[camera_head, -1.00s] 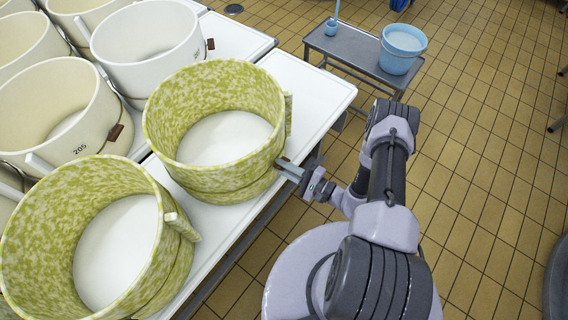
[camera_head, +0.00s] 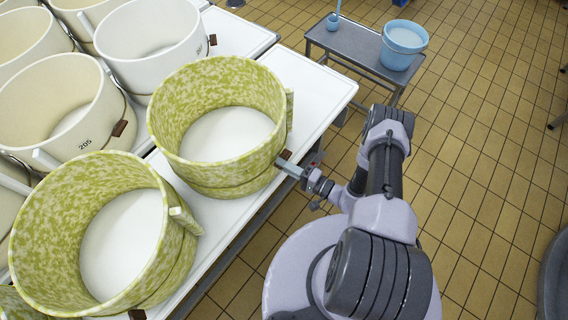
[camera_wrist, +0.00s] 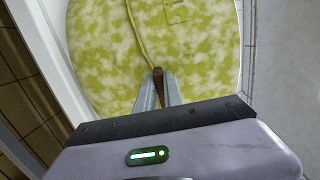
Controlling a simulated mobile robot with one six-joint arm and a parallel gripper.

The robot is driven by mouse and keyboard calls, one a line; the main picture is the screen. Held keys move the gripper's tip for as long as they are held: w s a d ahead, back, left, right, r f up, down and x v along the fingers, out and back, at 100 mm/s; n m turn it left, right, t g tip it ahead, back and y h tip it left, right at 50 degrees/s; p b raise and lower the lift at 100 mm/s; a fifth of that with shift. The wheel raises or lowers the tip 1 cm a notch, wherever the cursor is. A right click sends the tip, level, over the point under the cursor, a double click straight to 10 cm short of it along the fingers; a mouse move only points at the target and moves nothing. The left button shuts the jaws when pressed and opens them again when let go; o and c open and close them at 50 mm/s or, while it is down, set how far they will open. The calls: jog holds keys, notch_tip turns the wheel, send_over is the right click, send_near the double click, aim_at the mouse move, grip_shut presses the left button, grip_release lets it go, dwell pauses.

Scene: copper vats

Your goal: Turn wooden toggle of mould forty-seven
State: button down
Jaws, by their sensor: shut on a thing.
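A green-and-cream mottled mould (camera_head: 228,172) stands on the white table near its right edge. A cord runs round its outer wall. It also fills the top of the wrist view (camera_wrist: 195,55). A brown wooden toggle (camera_wrist: 158,85) sits at the cord's end, and it shows small in the head view (camera_head: 285,155). My gripper (camera_wrist: 155,92) is shut on the toggle, with one finger on each side of it, close against the mould's wall. In the head view my gripper (camera_head: 289,167) reaches in from the right. No number is readable on this mould.
A second mottled mould (camera_head: 30,232) stands at the front left. White moulds, one marked 205 (camera_head: 104,125), stand behind on the white table (camera_head: 308,85). A grey bench (camera_head: 345,55) with a blue bucket (camera_head: 404,48) stands at the back. Tiled floor is open at right.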

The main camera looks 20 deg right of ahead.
dwell(0.4)
jog(key=c, duration=1.5)
grip_release()
jog(key=shift+o, duration=0.2)
jog(key=p+v, duration=0.2)
jog(key=v, duration=1.5)
jog(key=shift+s+d, duration=0.15)
jog(key=shift+d, duration=0.05)
